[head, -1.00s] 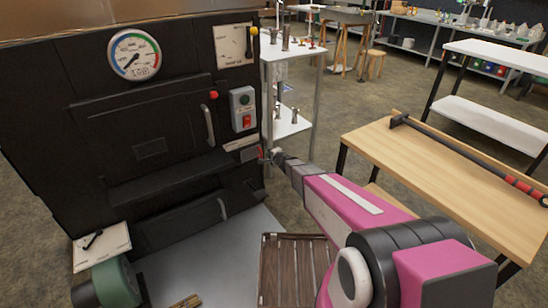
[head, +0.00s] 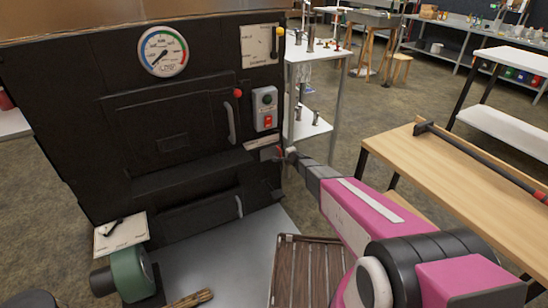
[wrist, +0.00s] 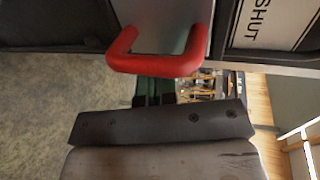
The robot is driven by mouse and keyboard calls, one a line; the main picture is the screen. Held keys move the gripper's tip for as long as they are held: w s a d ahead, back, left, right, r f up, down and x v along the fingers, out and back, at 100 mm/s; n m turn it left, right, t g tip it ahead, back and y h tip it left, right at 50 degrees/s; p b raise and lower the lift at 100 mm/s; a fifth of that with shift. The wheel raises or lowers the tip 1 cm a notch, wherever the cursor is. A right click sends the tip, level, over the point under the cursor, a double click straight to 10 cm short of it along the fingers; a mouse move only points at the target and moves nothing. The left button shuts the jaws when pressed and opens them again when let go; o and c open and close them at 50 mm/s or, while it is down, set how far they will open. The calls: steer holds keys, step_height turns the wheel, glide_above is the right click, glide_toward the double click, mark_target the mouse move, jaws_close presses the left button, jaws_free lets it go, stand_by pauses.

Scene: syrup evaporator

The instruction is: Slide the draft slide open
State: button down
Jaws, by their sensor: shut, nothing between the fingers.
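The draft slide (head: 268,153) is a small grey metal plate low on the right of the black furnace front, below a pale label strip. In the wrist view its red U-shaped handle (wrist: 160,62) stands out from the grey plate (wrist: 168,22). A label beside it reads "SHUT". My gripper (head: 291,155) is at the right of the slide, close to the handle. In the wrist view my gripper's dark fingertips (wrist: 154,100) are together just below the handle, with nothing held. I cannot tell whether they touch it.
A control box (head: 264,108) with a red switch and a door handle (head: 231,122) are above the slide. A wooden table (head: 460,170) with a long tool stands at right. A slatted wooden rack (head: 306,275) lies below my arm.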

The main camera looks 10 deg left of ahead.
steer(key=shift+s+a, duration=0.85)
steer(key=shift+a, duration=0.4)
steer(key=shift+s+a, duration=0.85)
steer(key=shift+a, duration=0.45)
steer(key=shift+s+a, duration=0.85)
steer(key=shift+a, duration=0.4)
steer(key=shift+w+d, duration=0.4)
steer(key=shift+d, duration=0.2)
glide_toward(269, 155)
steer(key=shift+s+d, duration=0.8)
steer(key=shift+s, duration=0.2)
steer(key=shift+r, duration=0.1)
